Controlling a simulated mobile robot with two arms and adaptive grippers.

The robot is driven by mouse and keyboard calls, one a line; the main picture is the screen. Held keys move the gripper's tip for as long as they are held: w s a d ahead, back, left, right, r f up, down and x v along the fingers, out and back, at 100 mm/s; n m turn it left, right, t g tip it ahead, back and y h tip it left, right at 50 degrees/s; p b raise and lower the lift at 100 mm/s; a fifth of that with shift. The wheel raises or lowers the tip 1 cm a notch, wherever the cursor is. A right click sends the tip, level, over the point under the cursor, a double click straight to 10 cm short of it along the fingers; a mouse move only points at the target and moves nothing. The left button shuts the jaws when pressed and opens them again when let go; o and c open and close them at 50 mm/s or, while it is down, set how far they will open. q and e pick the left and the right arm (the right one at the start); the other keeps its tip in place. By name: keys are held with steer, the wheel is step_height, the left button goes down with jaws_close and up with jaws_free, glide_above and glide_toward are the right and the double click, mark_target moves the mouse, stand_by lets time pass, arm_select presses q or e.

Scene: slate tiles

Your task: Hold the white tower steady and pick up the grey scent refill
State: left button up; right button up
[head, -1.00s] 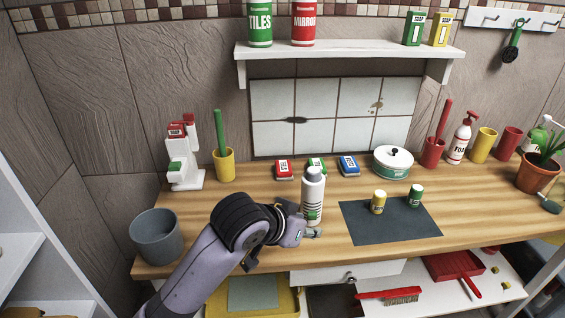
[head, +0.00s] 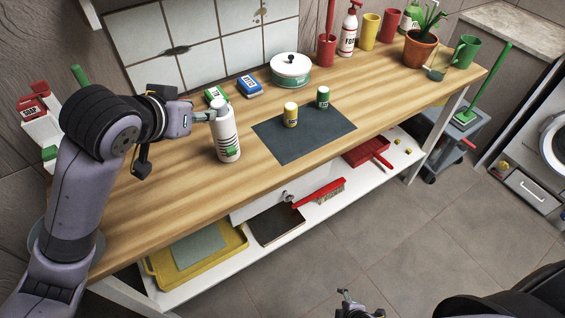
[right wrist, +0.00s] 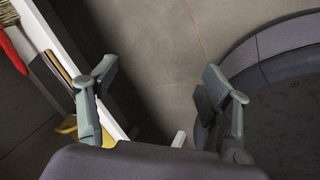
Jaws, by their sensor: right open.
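An upright white cylinder with green markings (head: 228,142) stands on the wooden bench in the head view; it is the best match for the white tower. My left gripper (head: 208,115) is at its upper left side. Its fingers are partly hidden, so I cannot tell whether they grip it. I cannot make out a grey scent refill for certain. My right gripper (head: 353,304) is low in the head view, in front of the bench and away from the tower. In the right wrist view it (right wrist: 160,92) is open and empty above the floor.
A dark mat (head: 300,137) with a yellow tin (head: 290,115) and a green tin (head: 323,97) lies right of the tower. Behind are a blue box (head: 249,86) and a lidded pot (head: 290,69).

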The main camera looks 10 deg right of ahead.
mark_target(225, 139)
steer(key=w+a+r+n+t+y, duration=0.2)
steer(key=w+a+r+n, duration=0.2)
steer(key=w+r+n, duration=0.25)
steer(key=w+a+r+n+t+y, duration=0.1)
steer(key=w+a+r+n+t, duration=0.15)
steer(key=w+r+n, duration=0.45)
steer(key=a+r+n+t+y, duration=0.1)
steer(key=a+r+n+y, duration=0.3)
steer(key=r+n, duration=0.45)
steer(key=a+r+n+t+y, duration=0.1)
steer(key=a+r+n, duration=0.6)
steer(key=r, duration=0.2)
steer(key=w+d+r+n, duration=0.1)
steer(key=w+r, duration=0.2)
steer(key=r, duration=0.2)
steer(key=w+d+r+n+t+y, duration=0.1)
steer(key=w+r+n, duration=0.1)
steer(key=r, duration=0.3)
steer(key=w+d+r+n+t+y, duration=0.1)
steer(key=w+r+n, duration=0.1)
steer(key=w+r, duration=0.3)
steer(key=shift+w+d+r, duration=0.1)
steer(key=shift+r, duration=0.1)
steer(key=shift+w+d+r+m+g+y, duration=0.15)
steer(key=shift+w+d+m+g+y, duration=0.35)
steer(key=shift+m+y, duration=0.8)
steer(key=shift+y, duration=0.1)
steer(key=x, duration=1.7)
steer(key=shift+w+d+r, duration=0.15)
steer(key=shift+d+r, duration=0.05)
